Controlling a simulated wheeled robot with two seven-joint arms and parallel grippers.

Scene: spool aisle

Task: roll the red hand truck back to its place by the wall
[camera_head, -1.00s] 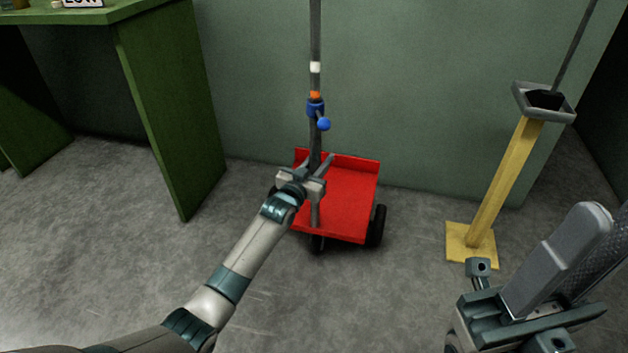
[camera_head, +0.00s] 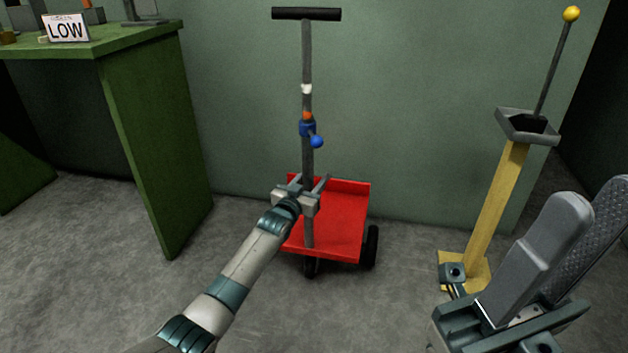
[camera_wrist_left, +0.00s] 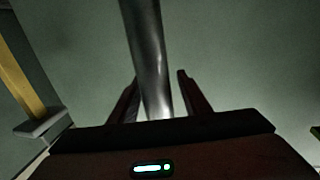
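The red hand truck (camera_head: 345,215) stands upright on the floor close to the green wall, its tray's back lip toward the wall. Its grey pole (camera_head: 307,65) rises to a black crossbar handle (camera_head: 306,14). A blue clamp with a ball knob (camera_head: 309,130) sits partway up the pole. My left gripper (camera_head: 314,184) is low on the pole, below the clamp. In the left wrist view the pole (camera_wrist_left: 148,55) stands between the parted fingers, with a narrow gap at the right one. My right gripper (camera_head: 597,200) is at the lower right, fingers apart, empty.
A green table (camera_head: 150,150) with a LOW sign (camera_head: 65,28) stands at the left. A yellow post (camera_head: 497,200) with a grey square holder and a yellow-tipped rod stands at the right, near my right gripper. Bare floor (camera_head: 90,260) lies in front.

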